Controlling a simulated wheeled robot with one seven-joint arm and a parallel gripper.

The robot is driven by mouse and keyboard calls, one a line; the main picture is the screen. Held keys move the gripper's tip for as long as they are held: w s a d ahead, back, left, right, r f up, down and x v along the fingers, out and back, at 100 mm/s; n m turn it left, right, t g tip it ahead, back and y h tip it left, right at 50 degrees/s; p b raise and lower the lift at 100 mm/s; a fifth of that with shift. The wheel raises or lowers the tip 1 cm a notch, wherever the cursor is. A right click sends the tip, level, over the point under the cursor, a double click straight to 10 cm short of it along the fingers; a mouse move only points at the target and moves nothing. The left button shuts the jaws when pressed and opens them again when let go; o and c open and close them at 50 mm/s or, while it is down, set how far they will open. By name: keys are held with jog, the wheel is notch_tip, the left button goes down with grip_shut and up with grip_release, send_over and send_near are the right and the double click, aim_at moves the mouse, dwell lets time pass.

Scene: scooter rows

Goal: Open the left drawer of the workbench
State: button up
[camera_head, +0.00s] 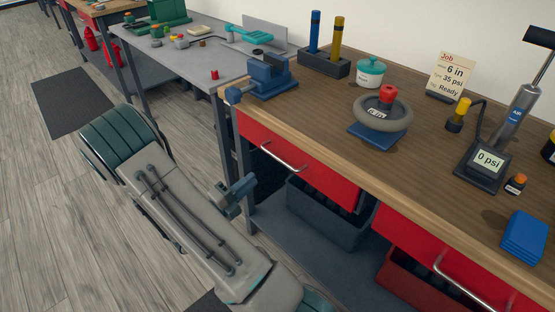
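The workbench (440,130) has a wooden top and dark legs. Its left drawer (325,172) has a red front with a silver bar handle (283,157). The front sits beneath the top's edge and looks closed. My arm stretches from the left to the bottom edge. A blue-grey part that looks like my gripper (237,194) shows past the arm's right side, left of and below the handle and apart from it in the picture. Its fingers are not clear, and I cannot tell if it is open or shut.
The right drawer (455,262) is also red with a bar handle. A dark bin (325,218) stands on the lower shelf. A blue vise (267,75) sits at the bench's left corner. A grey table (190,62) adjoins on the left.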

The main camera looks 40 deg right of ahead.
aim_at(278, 157)
jog(key=x, duration=1.1)
jog(key=shift+d+b, duration=0.3)
jog(key=shift+d, duration=0.1)
jog(key=shift+c, duration=0.3)
grip_shut()
